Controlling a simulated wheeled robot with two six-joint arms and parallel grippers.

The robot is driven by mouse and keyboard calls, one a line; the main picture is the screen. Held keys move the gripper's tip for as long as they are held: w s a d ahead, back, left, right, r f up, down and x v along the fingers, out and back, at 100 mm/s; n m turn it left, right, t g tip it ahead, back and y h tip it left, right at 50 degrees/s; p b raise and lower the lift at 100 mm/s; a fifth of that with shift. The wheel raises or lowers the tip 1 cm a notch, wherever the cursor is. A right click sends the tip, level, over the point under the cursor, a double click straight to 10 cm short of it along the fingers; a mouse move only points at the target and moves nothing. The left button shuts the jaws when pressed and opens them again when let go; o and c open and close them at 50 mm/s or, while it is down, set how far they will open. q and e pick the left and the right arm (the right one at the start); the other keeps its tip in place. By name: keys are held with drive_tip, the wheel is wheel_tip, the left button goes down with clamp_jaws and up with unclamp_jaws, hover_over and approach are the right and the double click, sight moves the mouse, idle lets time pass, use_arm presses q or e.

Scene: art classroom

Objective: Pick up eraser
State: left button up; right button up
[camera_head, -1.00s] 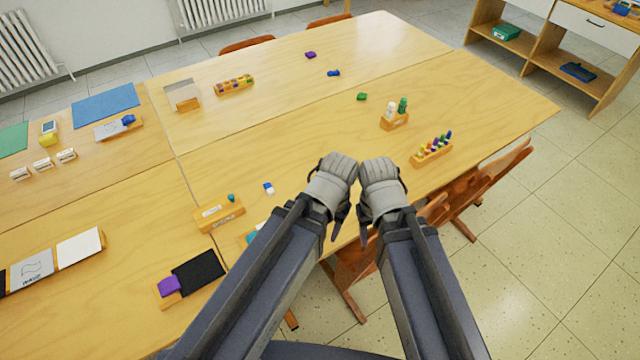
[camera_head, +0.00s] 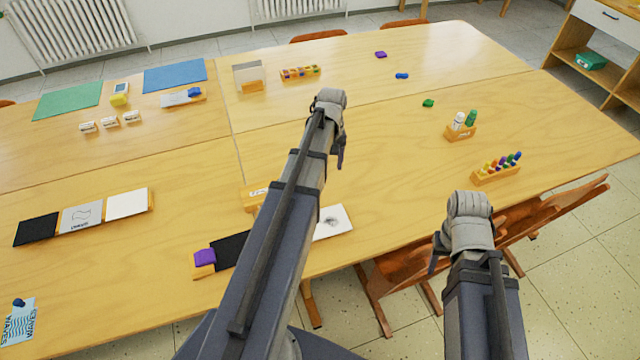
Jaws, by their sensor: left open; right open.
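My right gripper (camera_head: 467,208) is open and empty, lower and nearer, over the table's front edge by the chairs.
A wooden holder (camera_head: 256,196) and a white card with a grey smudge (camera_head: 333,222) are partly behind my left arm. A peg rack (camera_head: 497,170) and a bottle stand (camera_head: 461,133) stand right. Chairs (camera_head: 420,265) line the front edge.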

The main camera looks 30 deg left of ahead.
use_arm(q)
drive_tip(key=shift+n, duration=0.7)
drive_tip(key=a, duration=0.4)
drive_tip(key=shift+w+a+f, duration=0.1)
drive_tip(key=shift+w+f, duration=0.15)
drive_tip(key=shift+w, duration=0.05)
drive_tip(key=shift+f+b, duration=1.3)
drive_tip(key=shift+b, duration=0.1)
drive_tip(key=shift+f, duration=0.1)
drive_tip(key=f+b, duration=0.5)
drive_tip(key=shift+w+d+f, duration=0.1)
drive_tip(key=shift+d, duration=0.15)
clamp_jaws()
